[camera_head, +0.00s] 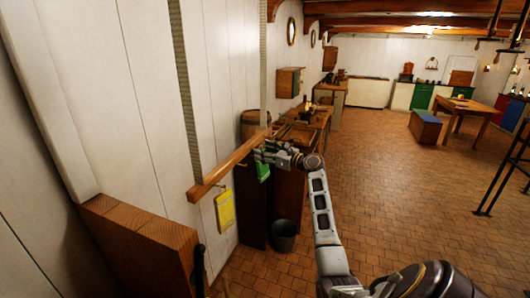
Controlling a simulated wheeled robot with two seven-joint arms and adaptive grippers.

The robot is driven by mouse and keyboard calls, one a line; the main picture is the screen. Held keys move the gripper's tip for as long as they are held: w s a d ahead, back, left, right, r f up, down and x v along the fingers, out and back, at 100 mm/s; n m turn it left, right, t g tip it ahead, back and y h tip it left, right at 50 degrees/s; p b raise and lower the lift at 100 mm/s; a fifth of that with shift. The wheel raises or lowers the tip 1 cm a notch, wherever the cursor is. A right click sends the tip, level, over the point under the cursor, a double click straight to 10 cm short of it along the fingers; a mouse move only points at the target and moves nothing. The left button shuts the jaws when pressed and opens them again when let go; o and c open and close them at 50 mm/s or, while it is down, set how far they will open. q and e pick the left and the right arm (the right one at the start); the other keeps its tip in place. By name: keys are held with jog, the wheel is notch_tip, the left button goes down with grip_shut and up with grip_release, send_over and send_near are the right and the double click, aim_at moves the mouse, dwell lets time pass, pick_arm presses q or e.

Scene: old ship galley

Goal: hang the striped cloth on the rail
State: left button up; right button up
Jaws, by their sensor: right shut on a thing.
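The rail (222,172) is a wooden bar along the white wall, left of the picture's middle. My right arm reaches in from the lower right, and its gripper (261,154) is at the far end of the rail. It is shut on a green cloth (263,172), which hangs below the fingers beside the rail. The cloth is small here; its stripes are hard to make out, and I cannot tell whether it touches the rail. A yellow cloth (225,211) hangs under the near part of the rail. My left gripper is not in view.
A wooden block-like cabinet (140,246) stands at the lower left. A dark bucket (284,236) is on the tiled floor below my right arm. A wooden workbench (310,118) and a barrel (252,122) stand beyond the rail.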

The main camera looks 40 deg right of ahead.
jog(key=shift+w+a+f+p, duration=0.1)
jog(key=shift+w+f+p, duration=0.25)
jog(key=shift+p, duration=0.3)
dwell(1.4)
jog(key=o, duration=1.1)
jog(key=shift+s, duration=0.1)
jog(key=shift+f, duration=0.1)
jog(key=v, duration=1.2)
